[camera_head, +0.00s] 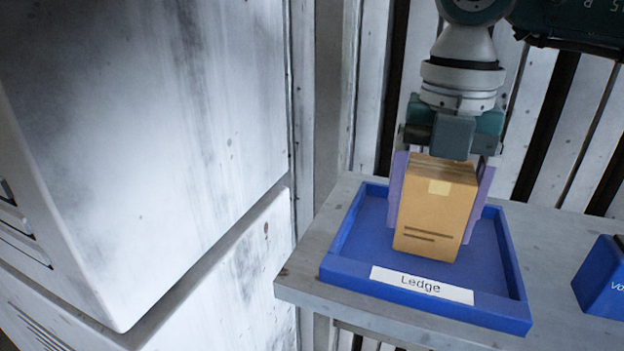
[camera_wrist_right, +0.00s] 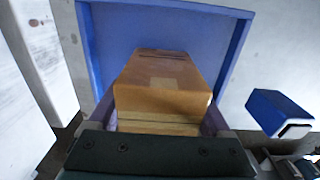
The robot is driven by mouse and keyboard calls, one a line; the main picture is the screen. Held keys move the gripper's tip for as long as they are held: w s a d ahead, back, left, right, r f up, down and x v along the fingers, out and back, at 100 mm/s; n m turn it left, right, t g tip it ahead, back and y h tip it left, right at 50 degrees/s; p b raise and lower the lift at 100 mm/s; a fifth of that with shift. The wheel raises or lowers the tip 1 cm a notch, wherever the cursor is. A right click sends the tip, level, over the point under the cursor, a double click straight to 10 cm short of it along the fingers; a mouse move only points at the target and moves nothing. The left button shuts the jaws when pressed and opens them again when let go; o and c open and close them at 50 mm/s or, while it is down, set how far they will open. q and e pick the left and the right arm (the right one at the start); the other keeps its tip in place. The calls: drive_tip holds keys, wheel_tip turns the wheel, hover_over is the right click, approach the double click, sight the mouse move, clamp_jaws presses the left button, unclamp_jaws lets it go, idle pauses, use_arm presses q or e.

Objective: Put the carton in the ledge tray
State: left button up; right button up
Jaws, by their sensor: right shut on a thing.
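The carton (camera_head: 434,215) is a brown box with a pale label patch and dark printed lines. It stands upright within the outline of the blue ledge tray (camera_head: 506,278), which has a white "Ledge" label on its front. My right gripper (camera_head: 443,190) comes from above and is shut on the carton, with a purple finger on each side. In the right wrist view the carton (camera_wrist_right: 163,84) sits between the fingers over the tray (camera_wrist_right: 99,50). I cannot tell whether its bottom touches the tray floor. My left gripper is not in view.
The tray lies on a grey ledge (camera_head: 300,268). A smaller blue box (camera_head: 601,280) stands to its right, also in the right wrist view (camera_wrist_right: 277,112). A large white housing (camera_head: 160,130) fills the left. Slatted panels stand behind the ledge.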

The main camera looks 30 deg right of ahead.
drive_tip(key=shift+f, duration=0.1)
drive_tip(key=o, duration=1.4)
wheel_tip(320, 180, up, 12)
drive_tip(key=shift+r, duration=0.15)
